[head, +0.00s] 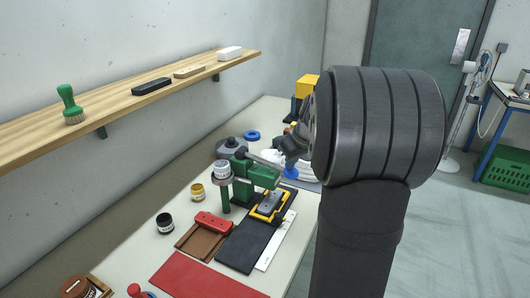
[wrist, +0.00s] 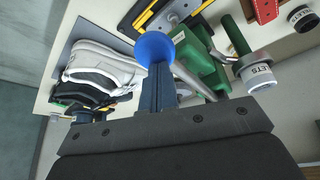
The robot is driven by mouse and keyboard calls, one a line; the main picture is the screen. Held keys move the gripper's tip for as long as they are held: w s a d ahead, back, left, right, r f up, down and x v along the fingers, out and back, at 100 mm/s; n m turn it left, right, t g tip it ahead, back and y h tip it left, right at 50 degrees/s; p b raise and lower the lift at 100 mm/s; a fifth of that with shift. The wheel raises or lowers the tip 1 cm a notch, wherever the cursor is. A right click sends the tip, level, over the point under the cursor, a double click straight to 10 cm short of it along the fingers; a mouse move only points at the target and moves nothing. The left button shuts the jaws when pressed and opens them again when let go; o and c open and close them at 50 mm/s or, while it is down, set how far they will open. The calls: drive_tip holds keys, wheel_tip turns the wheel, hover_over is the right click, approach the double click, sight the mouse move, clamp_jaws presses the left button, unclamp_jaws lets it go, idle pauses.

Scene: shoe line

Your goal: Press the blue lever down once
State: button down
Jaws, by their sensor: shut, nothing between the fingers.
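The blue lever is a silver rod with a round blue knob (head: 291,172) on a green press (head: 255,173) at the middle of the bench. In the head view the rod slopes slightly down to the knob at its right end. In the wrist view the blue knob (wrist: 154,47) lies right at the tips of my gripper (wrist: 161,72), overlapping them. My gripper's fingers are shut with nothing between them. I cannot tell whether they touch the knob. In the head view my arm's dark wrist hides part of the bench, and the fingertips are hard to make out above the knob.
A yellow clamp (head: 283,205) sits on a black mat in front of the press. A wooden shelf (head: 110,112) runs along the wall.

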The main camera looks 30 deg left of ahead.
drive_tip(key=shift+f, duration=0.15)
wheel_tip(320, 180, up, 13)
idle(1.4)
drive_tip(key=shift+f, duration=0.1)
drive_tip(key=shift+f, duration=3.2)
drive_tip(key=shift+r, duration=0.2)
drive_tip(key=shift+r, duration=1.05)
drive_tip(key=shift+f, duration=1.25)
